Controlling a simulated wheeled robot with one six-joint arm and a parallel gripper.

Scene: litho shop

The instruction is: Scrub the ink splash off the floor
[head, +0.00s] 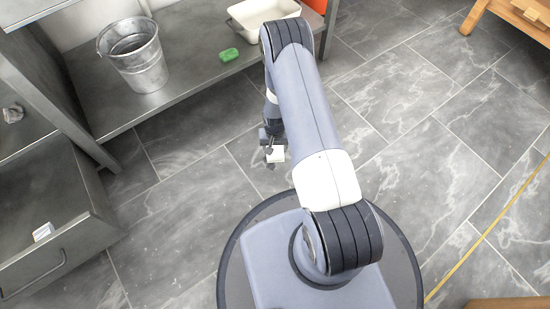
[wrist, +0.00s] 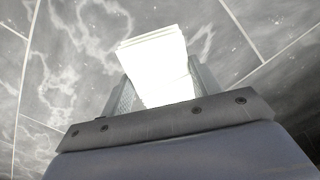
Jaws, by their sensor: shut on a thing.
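My gripper (head: 270,152) reaches down over the grey floor tiles (head: 185,205), in front of the low metal shelf. It is shut on a white block (head: 276,155), which looks layered and very bright in the wrist view (wrist: 156,62). My gripper's fingers (wrist: 155,92) sit on either side of the block there. I cannot tell whether the block touches the floor. No ink splash can be made out; the tiles show only pale veining and small specks, and my arm and base hide part of the floor.
A metal bucket (head: 135,62), a green block (head: 229,55) and a white tray (head: 237,25) are on the low metal shelf (head: 190,82). An open drawer unit (head: 60,262) at left holds a small white item (head: 43,232). A wooden piece (head: 510,12) stands top right.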

